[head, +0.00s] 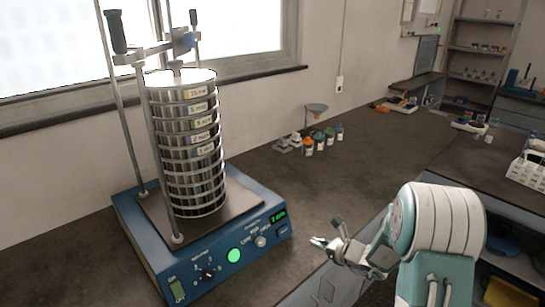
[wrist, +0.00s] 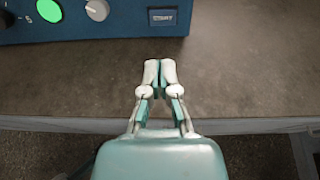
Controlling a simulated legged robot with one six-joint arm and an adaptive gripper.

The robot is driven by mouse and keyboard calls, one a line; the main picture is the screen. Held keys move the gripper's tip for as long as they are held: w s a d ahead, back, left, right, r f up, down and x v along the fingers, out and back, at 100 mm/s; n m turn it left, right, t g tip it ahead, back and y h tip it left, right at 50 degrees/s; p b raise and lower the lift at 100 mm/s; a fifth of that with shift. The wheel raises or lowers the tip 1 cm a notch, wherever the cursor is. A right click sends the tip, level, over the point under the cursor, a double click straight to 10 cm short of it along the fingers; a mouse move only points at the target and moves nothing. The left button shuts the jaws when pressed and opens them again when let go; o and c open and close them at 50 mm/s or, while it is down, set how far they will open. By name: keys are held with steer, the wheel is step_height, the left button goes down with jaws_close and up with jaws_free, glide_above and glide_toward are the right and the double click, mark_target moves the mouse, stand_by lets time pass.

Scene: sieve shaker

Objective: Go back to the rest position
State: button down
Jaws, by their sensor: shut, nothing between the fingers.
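My gripper (head: 327,235) is in the lower middle of the head view, off the front right corner of the sieve shaker's blue base (head: 188,272). The wrist view shows my gripper (wrist: 160,68) with its fingertips together and nothing between them, above the bench's front edge. The sieve stack (head: 187,145) stands upright on the shaker between metal rods, under a clamp bar. In the wrist view the shaker's front panel (wrist: 125,20) lies ahead, apart from the fingers, with a lit green button (wrist: 49,10), a grey knob (wrist: 97,9) and a START button (wrist: 163,17).
The dark bench top (head: 290,200) is clear right of the shaker. Several small bottles (head: 318,142) and a funnel stand (head: 315,112) are at the back by the wall. A white rack (head: 527,170) stands on the right-hand bench. Open shelves (head: 482,50) are far back.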

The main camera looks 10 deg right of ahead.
steer(key=s+a+r+n+g, duration=0.7)
steer(key=s+a+r+n, duration=0.4)
steer(key=s+r+n, duration=0.35)
steer(key=s+d+r+n+h, duration=0.2)
steer(key=s+d+n+h, duration=0.1)
steer(key=s+n, duration=0.4)
steer(key=s+d+r+n+t+h, duration=0.1)
steer(key=s+d+r+n+h, duration=0.2)
steer(key=s, duration=0.8)
steer(key=shift+d+n+h, duration=0.3)
steer(key=shift+n+h, duration=0.9)
steer(key=shift+n, duration=0.65)
steer(key=shift+s, duration=0.1)
stand_by(2.8)
